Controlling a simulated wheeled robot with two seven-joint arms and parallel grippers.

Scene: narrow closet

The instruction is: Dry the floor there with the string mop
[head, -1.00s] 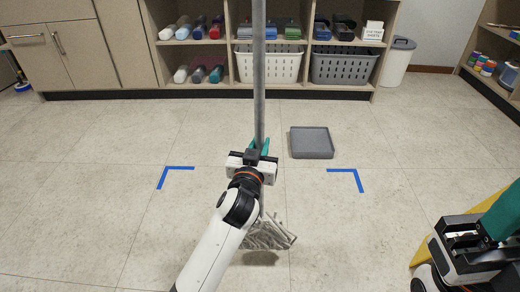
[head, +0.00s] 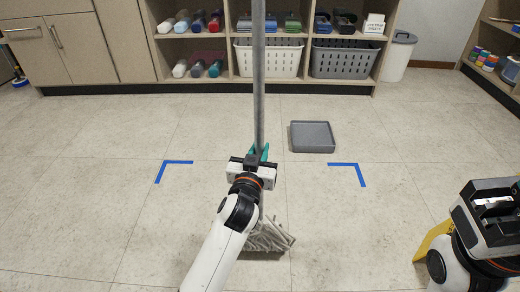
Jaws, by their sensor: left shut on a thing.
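The string mop has a long grey handle (head: 259,85) that runs upright past the top of the head view. Its grey-white string head (head: 268,237) is low over the floor (head: 330,220), partly hidden behind my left forearm. It looks close to the floor; contact is hard to tell. My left gripper (head: 256,160) is shut around the handle, its teal fingertips showing. My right gripper (head: 495,205) is at the lower right edge, away from the mop, with its fingers not clearly seen. Two blue tape corners (head: 174,168) (head: 350,171) mark the floor; no clear wet patch shows.
A flat grey tray (head: 312,137) lies on the floor behind the right tape corner. Shelves with bottles and two baskets (head: 268,60) (head: 343,64) line the back. A grey-lidded bin (head: 399,57) stands beside them. A yellow thing (head: 432,243) is partly hidden by my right arm.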

